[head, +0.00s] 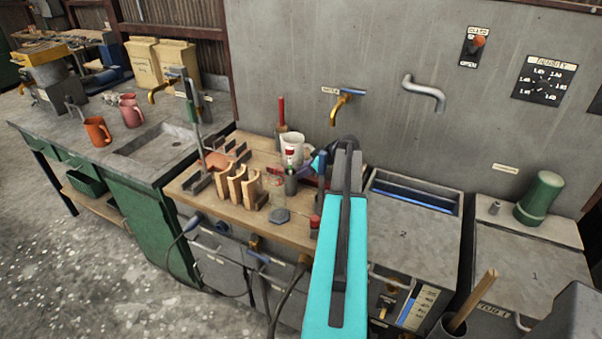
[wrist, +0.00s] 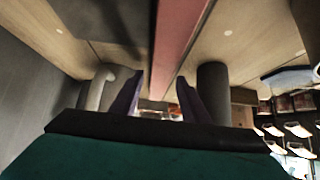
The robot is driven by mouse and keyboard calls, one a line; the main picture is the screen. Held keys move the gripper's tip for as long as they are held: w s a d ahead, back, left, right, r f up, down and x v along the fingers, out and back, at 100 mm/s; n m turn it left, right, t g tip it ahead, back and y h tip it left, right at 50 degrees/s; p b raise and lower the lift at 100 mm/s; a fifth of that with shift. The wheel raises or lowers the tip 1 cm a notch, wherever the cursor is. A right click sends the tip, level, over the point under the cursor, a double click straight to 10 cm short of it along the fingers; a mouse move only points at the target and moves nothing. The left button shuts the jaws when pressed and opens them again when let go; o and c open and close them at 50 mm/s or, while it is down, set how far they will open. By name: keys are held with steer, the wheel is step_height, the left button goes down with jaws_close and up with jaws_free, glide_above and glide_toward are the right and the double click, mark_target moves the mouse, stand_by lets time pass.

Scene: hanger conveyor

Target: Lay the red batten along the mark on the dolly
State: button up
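A long red bar, which looks like the red batten (wrist: 182,40), runs from the top edge of the wrist view down between my two purple fingers. My gripper (wrist: 160,80) has its fingers apart. A gap shows beside the left finger, and I see no clear grip on the bar. In the head view, my gripper (head: 312,170) is over the right side of the wooden bench top, largely hidden by my teal arm. I cannot make out the whole batten there. No dolly or mark can be made out in either view.
The wooden bench top (head: 190,187) holds a wooden rack (head: 241,187), a white cup (head: 292,148) and small bottles close to my gripper. A sink bench (head: 90,150) with mugs is at left. Grey tanks (head: 412,232) stand at right. The floor at lower left is clear.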

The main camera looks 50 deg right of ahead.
steer(key=shift+r, duration=0.15)
steer(key=shift+s+r, duration=0.1)
steer(key=shift+s, duration=0.1)
steer(key=b+v, duration=0.3)
steer(key=v, duration=0.8)
steer(key=shift+s+d+r, duration=0.1)
steer(key=shift+s+r, duration=0.05)
steer(key=shift+r, duration=0.05)
steer(key=shift+s, duration=0.1)
stand_by(0.4)
